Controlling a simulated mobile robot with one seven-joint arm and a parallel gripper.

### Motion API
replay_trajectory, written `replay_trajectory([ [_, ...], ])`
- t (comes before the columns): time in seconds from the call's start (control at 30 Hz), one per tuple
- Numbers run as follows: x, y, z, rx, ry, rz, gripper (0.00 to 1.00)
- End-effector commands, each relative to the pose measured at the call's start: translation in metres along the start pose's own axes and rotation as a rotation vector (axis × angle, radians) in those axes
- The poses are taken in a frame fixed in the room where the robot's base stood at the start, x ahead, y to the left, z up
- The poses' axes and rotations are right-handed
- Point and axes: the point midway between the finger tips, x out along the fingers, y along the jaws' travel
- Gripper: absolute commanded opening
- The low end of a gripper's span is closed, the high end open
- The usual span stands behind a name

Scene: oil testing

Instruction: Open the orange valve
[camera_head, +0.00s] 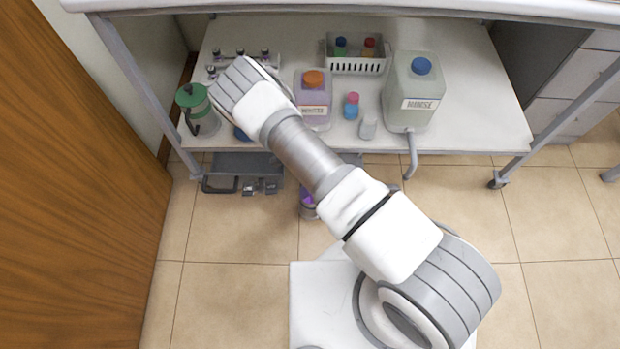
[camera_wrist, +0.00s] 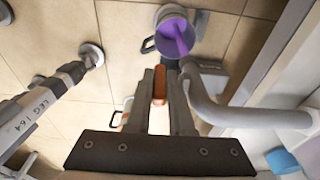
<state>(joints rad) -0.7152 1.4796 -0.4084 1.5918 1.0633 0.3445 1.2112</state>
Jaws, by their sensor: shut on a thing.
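The orange valve (camera_wrist: 159,86) shows as a small orange handle between the two dark fingers of my gripper (camera_wrist: 165,78) in the wrist view. My gripper is shut on it. The fingers hide part of the valve, and I cannot tell how far it is turned. A light grey pipe (camera_wrist: 205,103) runs right beside the fingers. In the head view my own arm covers the gripper and the valve.
A container with purple liquid (camera_wrist: 176,38) stands on the tiled floor beyond the fingertips; it also shows in the head view (camera_head: 307,198). The shelf (camera_head: 462,122) holds a blue-capped canister (camera_head: 415,97), an orange-capped canister (camera_head: 313,92), a white basket (camera_head: 357,66) and a green-lidded jug (camera_head: 197,108).

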Motion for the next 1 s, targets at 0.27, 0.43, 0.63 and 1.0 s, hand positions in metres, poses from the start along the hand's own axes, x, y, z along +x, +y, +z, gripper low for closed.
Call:
replay_trajectory([
  [0.27, 0.000, -0.001, -0.001, 0.000, 0.005, -0.003, 0.00],
  [0.43, 0.000, -0.001, -0.001, 0.000, 0.005, -0.003, 0.25],
  [0.63, 0.000, -0.001, -0.001, 0.000, 0.004, -0.001, 0.33],
  [1.0, -0.029, -0.001, 0.000, 0.000, 0.002, -0.002, 0.33],
])
